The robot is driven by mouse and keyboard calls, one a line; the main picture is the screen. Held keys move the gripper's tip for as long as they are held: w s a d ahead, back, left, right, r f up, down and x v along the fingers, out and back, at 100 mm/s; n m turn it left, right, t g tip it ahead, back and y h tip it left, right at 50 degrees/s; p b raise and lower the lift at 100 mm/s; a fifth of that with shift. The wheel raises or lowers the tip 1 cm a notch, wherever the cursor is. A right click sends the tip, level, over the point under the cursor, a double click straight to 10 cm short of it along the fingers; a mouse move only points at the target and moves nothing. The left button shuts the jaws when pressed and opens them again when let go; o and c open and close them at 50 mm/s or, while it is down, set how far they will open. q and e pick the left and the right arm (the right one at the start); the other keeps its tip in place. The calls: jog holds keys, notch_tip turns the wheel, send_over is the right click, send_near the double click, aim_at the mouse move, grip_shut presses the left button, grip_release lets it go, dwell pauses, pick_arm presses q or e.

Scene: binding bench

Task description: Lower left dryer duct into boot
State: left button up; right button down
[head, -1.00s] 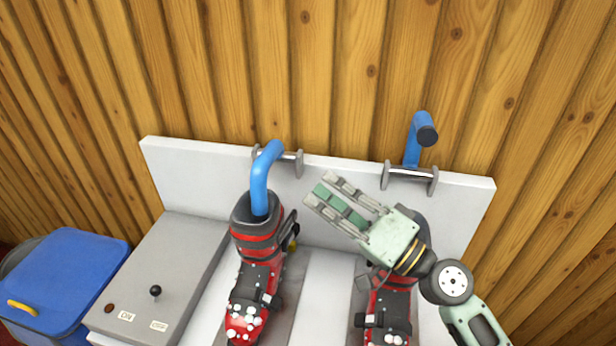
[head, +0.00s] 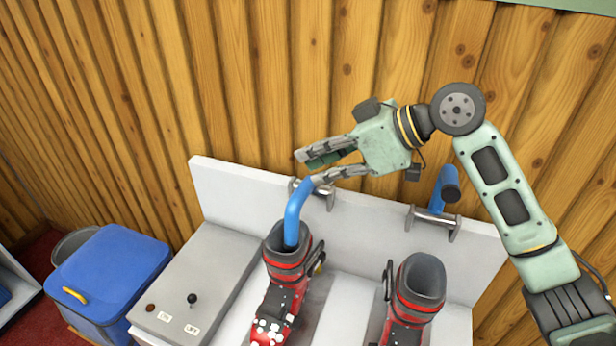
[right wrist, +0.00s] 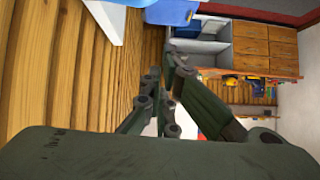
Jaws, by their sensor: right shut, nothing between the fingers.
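The left dryer duct (head: 294,214) is a blue bent pipe from the bracket on the white back panel. Its lower end is inside the top of the left boot (head: 288,268), a red and black ski boot. My right gripper (head: 312,170) is shut and empty, just above the top bend of this duct; I cannot tell whether it touches. The gripper's fingers also show in the right wrist view (right wrist: 165,105). The right duct (head: 439,190) stands upright, above and behind the open right boot (head: 416,290). My left gripper is out of view.
A blue lidded bin (head: 115,270) is further left. The white back panel (head: 235,195) stands before a wooden wall.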

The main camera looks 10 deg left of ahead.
jog(key=d+r+h, duration=0.2)
jog(key=p, duration=0.4)
send_over(292, 205)
jog(key=shift+n, duration=0.3)
notch_tip(292, 205, down, 7)
jog(key=shift+s, duration=0.15)
notch_tip(292, 205, down, 3)
jog(key=shift+r+p, duration=0.2)
jog(key=shift+p, duration=0.45)
jog(key=shift+d+f, duration=0.15)
jog(key=shift+f, duration=0.55)
